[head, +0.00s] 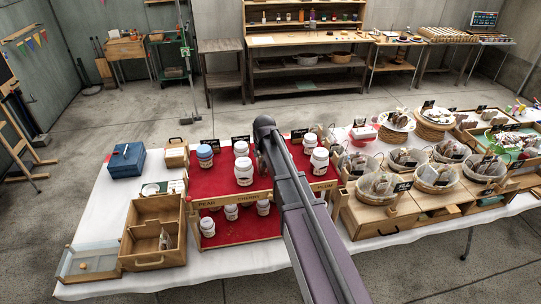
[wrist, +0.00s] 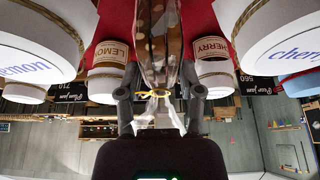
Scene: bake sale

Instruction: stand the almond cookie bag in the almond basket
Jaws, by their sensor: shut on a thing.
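In the wrist view my gripper (wrist: 158,98) is shut on a clear cookie bag (wrist: 155,45) with brown and pale pieces inside, held at its neck by a yellow tie. No label on the bag is readable. In the head view my arm reaches over the red jar stand, and its fingers and the held bag are hidden. Several round baskets with pale liners and bags stand on the right, among them a front one (head: 376,198), one right of it (head: 436,186) and one further right (head: 485,176). Their signs are too small to read, so I cannot tell which is the almond basket.
White-lidded jars (head: 243,172) stand on a red stepped stand around my gripper; a lemon jar (wrist: 105,78) and a cherry jar (wrist: 213,72) flank the bag closely. A wooden crate (head: 140,262) with a small bag inside and a blue box (head: 126,163) are left.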

